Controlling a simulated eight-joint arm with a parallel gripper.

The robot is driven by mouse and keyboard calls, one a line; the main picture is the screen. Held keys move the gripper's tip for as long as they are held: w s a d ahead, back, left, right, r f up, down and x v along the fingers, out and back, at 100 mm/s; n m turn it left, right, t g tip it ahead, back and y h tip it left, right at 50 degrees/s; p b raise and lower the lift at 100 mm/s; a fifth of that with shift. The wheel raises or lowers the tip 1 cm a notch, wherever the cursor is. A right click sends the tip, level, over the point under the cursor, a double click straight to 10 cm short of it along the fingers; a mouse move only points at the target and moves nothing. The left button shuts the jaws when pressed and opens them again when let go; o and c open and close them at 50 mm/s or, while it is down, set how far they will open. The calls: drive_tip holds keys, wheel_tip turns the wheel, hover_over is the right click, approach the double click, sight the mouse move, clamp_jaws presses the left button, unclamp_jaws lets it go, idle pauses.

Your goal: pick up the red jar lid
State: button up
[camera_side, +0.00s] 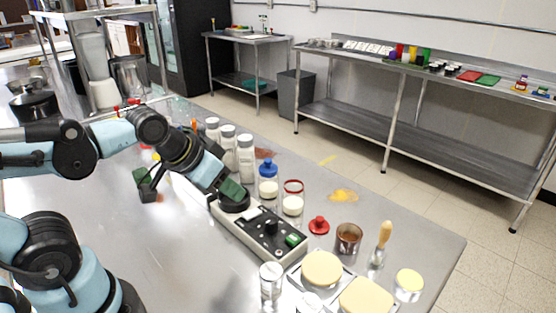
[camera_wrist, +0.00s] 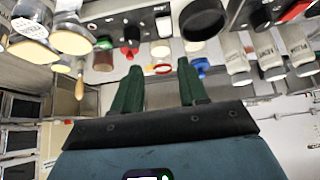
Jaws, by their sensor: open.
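The red jar lid (camera_side: 319,226), a small disc with a raised knob, lies on the steel counter right of the long grey device. It also shows in the wrist view (camera_wrist: 130,50), near the top, beyond the left finger. A jar with a red rim (camera_side: 293,200) stands just behind it. My gripper (camera_side: 188,190) is open and empty, well to the left of the lid. Its two green fingers are spread wide in the wrist view (camera_wrist: 159,68).
The long grey device (camera_side: 252,233) lies between my gripper and the lid. A blue-topped jar (camera_side: 268,170) and several white bottles (camera_side: 245,158) stand behind it. A brown-filled cup (camera_side: 348,239), a wooden-handled brush (camera_side: 384,236) and cream-coloured containers (camera_side: 322,269) crowd the lid's right and front.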

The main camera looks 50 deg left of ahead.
drive_tip(key=o, duration=0.6)
drive_tip(key=m+g+h, duration=0.1)
drive_tip(key=m+g, duration=0.5)
drive_tip(key=m, duration=0.3)
hover_over(319, 218)
drive_tip(key=s+a, duration=0.1)
drive_tip(key=f, duration=0.9)
drive_tip(key=w+d+f, duration=0.1)
drive_tip(key=f, duration=0.3)
drive_tip(key=shift+f, duration=0.3)
